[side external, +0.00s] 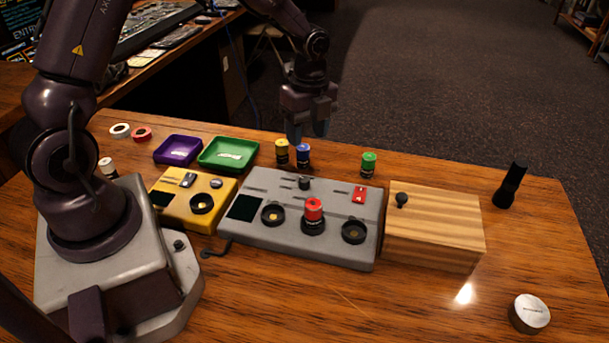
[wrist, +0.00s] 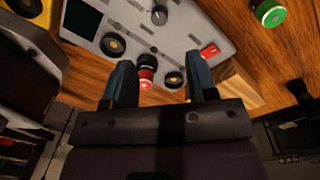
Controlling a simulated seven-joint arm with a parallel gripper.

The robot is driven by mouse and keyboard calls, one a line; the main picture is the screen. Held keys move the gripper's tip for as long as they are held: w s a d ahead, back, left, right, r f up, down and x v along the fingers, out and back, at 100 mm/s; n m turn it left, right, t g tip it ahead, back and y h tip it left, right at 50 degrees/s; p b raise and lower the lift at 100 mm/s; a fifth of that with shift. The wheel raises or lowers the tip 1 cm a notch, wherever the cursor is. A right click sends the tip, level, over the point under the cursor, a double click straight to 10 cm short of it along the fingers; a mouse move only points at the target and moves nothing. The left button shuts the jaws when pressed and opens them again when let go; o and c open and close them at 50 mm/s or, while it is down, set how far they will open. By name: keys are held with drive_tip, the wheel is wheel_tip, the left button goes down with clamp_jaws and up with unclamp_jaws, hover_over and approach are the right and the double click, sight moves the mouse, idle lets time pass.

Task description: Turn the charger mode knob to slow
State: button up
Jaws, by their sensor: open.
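The grey box (side external: 255,190), which appears to be the charger, stands mid-desk with a dark screen, round sockets and a red switch (side external: 359,194). A small dark knob (side external: 304,183) sits near its back edge; it also shows in the wrist view (wrist: 159,15). I cannot read the labels around it, so its setting is unclear. A red-topped cylinder (side external: 313,209) stands in the middle socket. My gripper (side external: 307,133) is open and empty, above and behind the box, apart from the knob. Its two fingers (wrist: 161,64) show in the wrist view.
Yellow (side external: 282,151), blue (side external: 303,155) and green (side external: 369,163) topped cylinders stand behind the box. A yellow device (side external: 181,204) is left of it, a wooden block (side external: 435,230) right. Purple (side external: 177,150) and green (side external: 229,154) trays lie behind. The front right desk is mostly clear.

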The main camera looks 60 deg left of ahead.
sight(304, 178)
drive_tip(key=f, duration=1.1)
drive_tip(key=shift+s+f, duration=0.2)
drive_tip(key=shift+s, duration=0.1)
drive_tip(key=shift+c, duration=0.2)
drive_tip(key=c, duration=0.9)
